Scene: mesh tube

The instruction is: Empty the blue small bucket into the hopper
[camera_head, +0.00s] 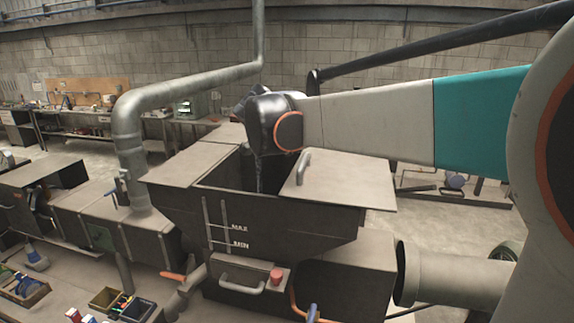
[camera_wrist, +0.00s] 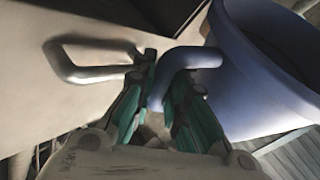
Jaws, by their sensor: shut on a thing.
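The blue bucket (camera_wrist: 238,100) fills the right side of the wrist view, with its rim and part of its dark inside showing. My gripper (camera_wrist: 163,88) is shut on the bucket's curved blue handle. What the bucket holds cannot be made out. In the head view, my arm's end hangs over the hopper's open mouth and hides the gripper and bucket. The dark hopper (camera_head: 290,232) stands in the middle, with MAX and MIN marks on its front. Its beige lid (camera_head: 345,182) lies to the right of the mouth. The bucket's exact tilt cannot be told.
A metal lid handle (camera_wrist: 90,72) is close to the left of my fingers. A thick grey pipe (camera_head: 126,135) rises left of the hopper. A red button (camera_head: 276,275) and a bar handle (camera_head: 242,287) sit on its front. Small bins (camera_head: 106,299) stand lower left.

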